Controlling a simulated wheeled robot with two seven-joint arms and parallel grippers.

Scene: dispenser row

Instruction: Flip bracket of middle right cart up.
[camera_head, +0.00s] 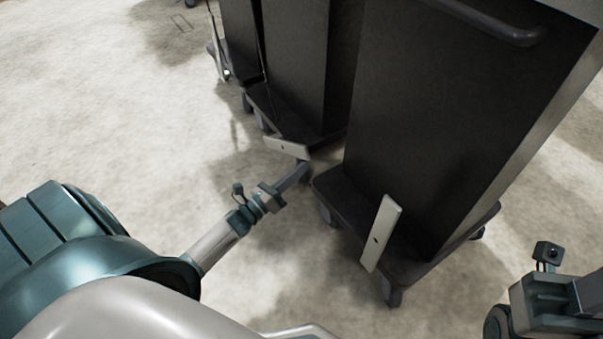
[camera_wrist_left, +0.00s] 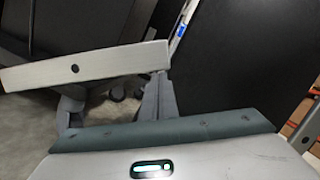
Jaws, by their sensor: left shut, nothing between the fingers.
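Several tall dark carts stand in a row in the head view. The middle one (camera_head: 298,65) has a pale flat bracket (camera_head: 286,148) at the front of its low base, lying roughly crosswise. My left gripper (camera_head: 303,168) is shut and empty, just below and beside this bracket's right end. In the left wrist view the bracket (camera_wrist_left: 85,65) is a pale bar with a dark hole. The left fingers (camera_wrist_left: 158,98) are close together near its right end; I cannot tell if they touch it. Of my right arm, the wrist (camera_head: 545,295) shows at the lower right; its fingertips are not visible.
The nearest cart (camera_head: 440,110) stands to the right, with its own tilted pale bracket (camera_head: 382,232) and a handle (camera_head: 490,25) on top. Another cart (camera_head: 238,40) is farther left. The pale floor (camera_head: 110,110) at the left is clear.

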